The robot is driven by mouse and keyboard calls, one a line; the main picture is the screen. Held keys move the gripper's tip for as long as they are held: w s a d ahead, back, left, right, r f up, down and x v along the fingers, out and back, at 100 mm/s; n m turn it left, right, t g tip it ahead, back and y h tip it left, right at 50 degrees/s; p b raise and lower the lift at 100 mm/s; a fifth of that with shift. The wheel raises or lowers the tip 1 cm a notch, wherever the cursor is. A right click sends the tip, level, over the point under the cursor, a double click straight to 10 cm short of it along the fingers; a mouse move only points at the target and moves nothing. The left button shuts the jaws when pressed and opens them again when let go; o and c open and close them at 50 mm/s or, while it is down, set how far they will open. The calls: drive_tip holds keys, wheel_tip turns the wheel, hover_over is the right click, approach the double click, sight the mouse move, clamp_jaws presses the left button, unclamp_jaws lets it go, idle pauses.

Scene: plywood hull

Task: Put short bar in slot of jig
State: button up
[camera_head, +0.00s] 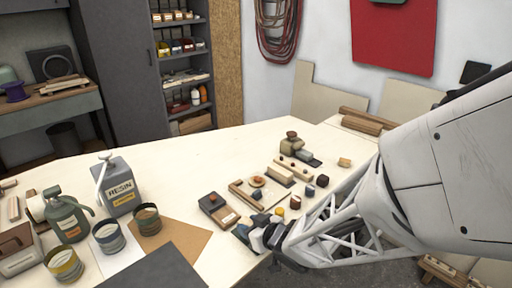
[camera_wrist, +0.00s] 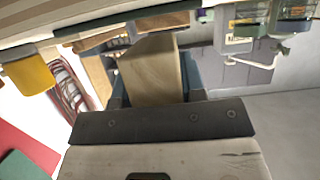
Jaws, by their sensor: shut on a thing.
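My gripper (camera_head: 262,234) is at the front edge of the table in the head view, low and in front of the small wooden parts. In the wrist view its bluish fingers (camera_wrist: 158,88) are shut on a pale wooden bar (camera_wrist: 150,70), which looks like the short bar. The bar is hard to make out in the head view. A low wooden fixture (camera_head: 243,194), possibly the jig, lies just behind my gripper with a round-knobbed piece (camera_head: 257,181) beside it. I cannot make out its slot clearly.
A dark box (camera_head: 217,209) lies left of the fixture. Several small blocks and a wooden piece with dark holes (camera_head: 293,168) lie to the right and behind. A resin can (camera_head: 119,187), a green bottle (camera_head: 67,219) and open tins stand at left. The table's back middle is clear.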

drive_tip(key=shift+f, duration=0.6)
drive_tip(key=shift+f, duration=0.2)
drive_tip(key=o, duration=0.9)
drive_tip(key=shift+v, duration=3.95)
drive_tip(key=shift+s+f, duration=0.1)
